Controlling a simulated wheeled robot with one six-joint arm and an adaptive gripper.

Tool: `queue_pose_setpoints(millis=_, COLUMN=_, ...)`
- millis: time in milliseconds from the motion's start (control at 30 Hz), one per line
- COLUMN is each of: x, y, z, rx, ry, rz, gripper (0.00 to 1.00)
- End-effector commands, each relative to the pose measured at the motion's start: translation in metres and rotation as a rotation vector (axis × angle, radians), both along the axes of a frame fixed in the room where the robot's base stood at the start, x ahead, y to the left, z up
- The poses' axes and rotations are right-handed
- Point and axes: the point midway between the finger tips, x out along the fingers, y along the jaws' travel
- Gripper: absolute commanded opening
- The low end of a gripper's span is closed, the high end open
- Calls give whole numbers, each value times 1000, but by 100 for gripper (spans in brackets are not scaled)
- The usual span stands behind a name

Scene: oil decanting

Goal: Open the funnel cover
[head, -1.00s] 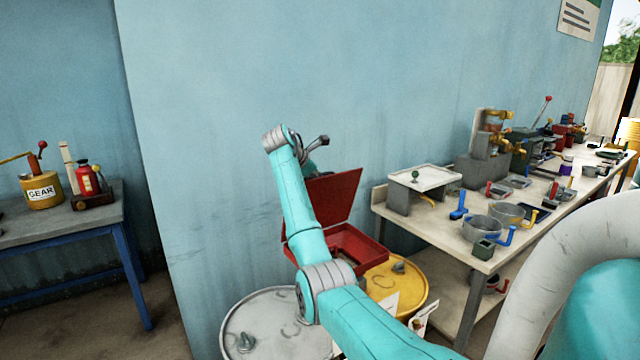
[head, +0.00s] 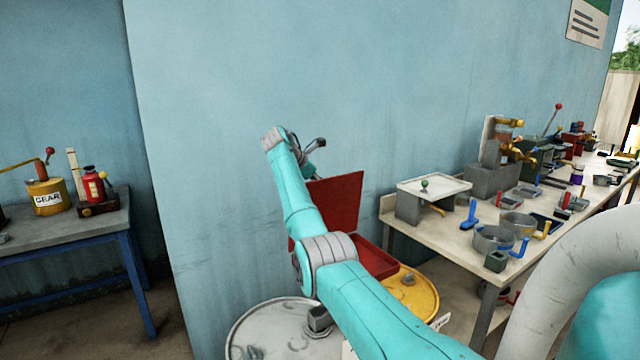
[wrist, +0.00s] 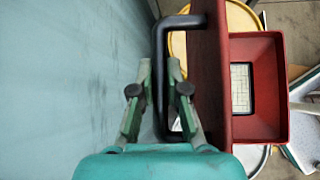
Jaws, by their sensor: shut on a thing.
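The red funnel cover (head: 339,208) stands raised, close to upright, at the back of the red square funnel (head: 378,262) in the head view. In the wrist view the cover (wrist: 210,75) is seen nearly edge-on, and the funnel (wrist: 284,90) lies open to its right with a grid in its bottom. My gripper (wrist: 161,75) is shut on the cover's black handle (wrist: 184,21), whose long bar runs between the fingers. In the head view my arm hides part of the funnel and the cover, and the grip itself is hidden.
The blue wall (head: 230,120) is close beside my gripper. The funnel is over a yellow drum (head: 422,291), with a grey drum (head: 262,325) to the left. A workbench (head: 462,250) with several tools stands right, and a blue-legged table (head: 75,230) left.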

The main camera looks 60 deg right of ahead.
Motion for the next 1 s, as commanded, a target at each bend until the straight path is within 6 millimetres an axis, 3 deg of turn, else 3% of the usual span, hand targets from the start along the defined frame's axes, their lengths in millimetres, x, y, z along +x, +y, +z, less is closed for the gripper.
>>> queue_pose_setpoints(millis=133, x=0, y=0, z=0, rx=0, ry=0, rz=0, gripper=0)
queue_pose_setpoints(millis=167, x=0, y=0, z=0, rx=0, ry=0, rz=0, gripper=19)
queue_pose_setpoints(millis=233, x=0, y=0, z=0, rx=0, ry=0, rz=0, gripper=36)
queue_pose_setpoints(millis=267, x=0, y=0, z=0, rx=0, ry=0, rz=0, gripper=40)
queue_pose_setpoints(millis=667, x=2, y=4, z=4, rx=-1, ry=-1, rz=0, gripper=40)
queue_pose_setpoints(millis=1000, x=19, y=45, z=47, rx=-2, ry=-3, rz=2, gripper=40)
